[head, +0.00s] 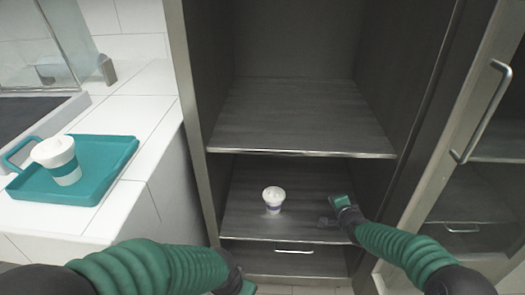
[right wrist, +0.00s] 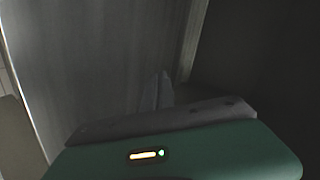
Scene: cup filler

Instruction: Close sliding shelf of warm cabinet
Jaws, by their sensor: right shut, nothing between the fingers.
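The warm cabinet (head: 185,60) stands open in the head view, with a fixed-looking upper shelf (head: 300,115) and a lower grey shelf (head: 245,222). A white cup with a blue band (head: 273,198) stands upright on the lower shelf. I cannot tell how far this shelf is slid out. My right gripper (head: 325,221) is shut and empty, low over the right part of the lower shelf, to the right of the cup. In the right wrist view its fingers (right wrist: 162,90) are beside a grey wood-grain surface; contact is unclear. My left gripper (head: 247,288) is mostly cut off at the bottom edge.
A drawer front with a metal handle (head: 293,251) is below the lower shelf. The open glass door (head: 465,130) stands at the right, beside my right arm. At the left, a teal tray (head: 105,150) with another cup (head: 62,160) rests on a white tiled counter (head: 150,95).

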